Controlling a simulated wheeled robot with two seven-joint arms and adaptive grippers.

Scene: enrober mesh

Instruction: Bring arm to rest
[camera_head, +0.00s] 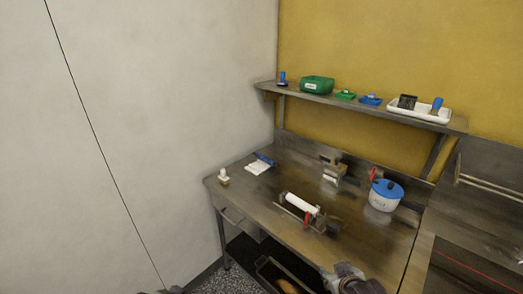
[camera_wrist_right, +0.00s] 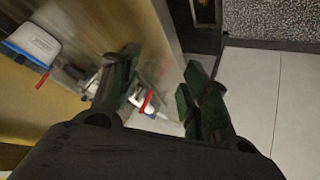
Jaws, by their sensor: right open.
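My right gripper (camera_head: 343,272) is at the bottom of the head view, in front of the steel table's (camera_head: 262,190) front edge. In the right wrist view its two dark fingers (camera_wrist_right: 160,80) are spread apart with nothing held between them. A small dark piece at the bottom left edge of the head view seems to be the tip of my left gripper (camera_head: 168,291); its fingers cannot be made out.
On the table are a white roller device (camera_head: 300,204) with a red handle, a white pot (camera_head: 383,200) with a blue lid, a metal fixture (camera_head: 333,171) and a small white-topped item (camera_head: 223,176). A shelf (camera_head: 380,109) above holds a green bin (camera_head: 317,85) and a white tray (camera_head: 420,115).

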